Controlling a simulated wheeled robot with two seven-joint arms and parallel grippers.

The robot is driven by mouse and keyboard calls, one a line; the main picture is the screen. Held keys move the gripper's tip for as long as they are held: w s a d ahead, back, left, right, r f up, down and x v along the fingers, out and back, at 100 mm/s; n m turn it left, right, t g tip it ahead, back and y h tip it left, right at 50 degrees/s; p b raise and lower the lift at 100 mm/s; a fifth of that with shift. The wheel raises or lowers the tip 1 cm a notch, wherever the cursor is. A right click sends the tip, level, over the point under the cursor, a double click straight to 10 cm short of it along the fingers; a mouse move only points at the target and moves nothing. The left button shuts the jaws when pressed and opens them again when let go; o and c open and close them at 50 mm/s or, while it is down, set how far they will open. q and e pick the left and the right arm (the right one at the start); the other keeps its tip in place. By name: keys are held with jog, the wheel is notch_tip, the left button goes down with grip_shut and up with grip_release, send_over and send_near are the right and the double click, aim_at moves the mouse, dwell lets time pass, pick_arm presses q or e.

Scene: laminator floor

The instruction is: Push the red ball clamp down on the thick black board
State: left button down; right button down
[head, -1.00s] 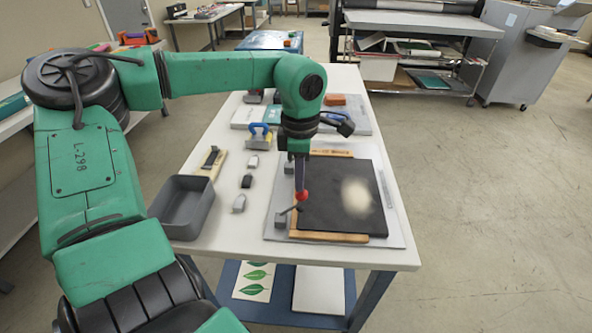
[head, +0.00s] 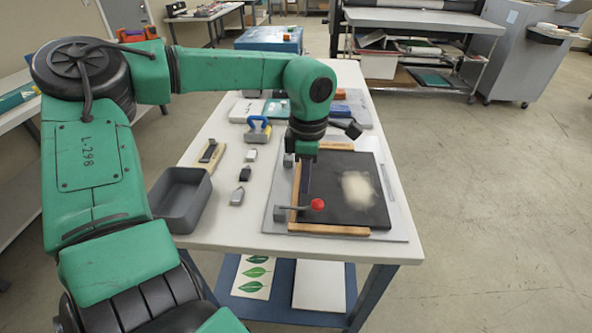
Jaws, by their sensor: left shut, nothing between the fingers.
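The thick black board (head: 342,190) lies on a grey base plate (head: 399,225) on the white table, with wooden strips along its edges and a pale smudge on its face. The red ball clamp (head: 317,204) is at the board's front left corner; its lever lies low, with the ball over the board. A second grey clamp block (head: 289,161) sits at the far left side of the board, partly behind my arm. My left gripper (head: 305,196) points down, shut and empty, just left of and behind the red ball; I cannot tell whether they touch. My right gripper is out of view.
A grey open bin (head: 181,201) stands at the table's front left. Several small grey blocks (head: 244,174) and a wooden-backed tool (head: 211,152) lie beside it. A blue-handled tool (head: 258,130) stands farther back. Floor on the right is clear.

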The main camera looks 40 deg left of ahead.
pick_arm(q)
jog(key=shift+a, duration=0.25)
jog(key=shift+d+r, duration=0.15)
jog(key=shift+r, duration=0.05)
jog(key=shift+w+r, duration=0.1)
jog(key=shift+r, duration=0.15)
notch_tip(320, 180, up, 8)
jog(key=p, duration=0.5)
jog(key=shift+f+p, duration=0.25)
jog(key=shift+p, duration=0.05)
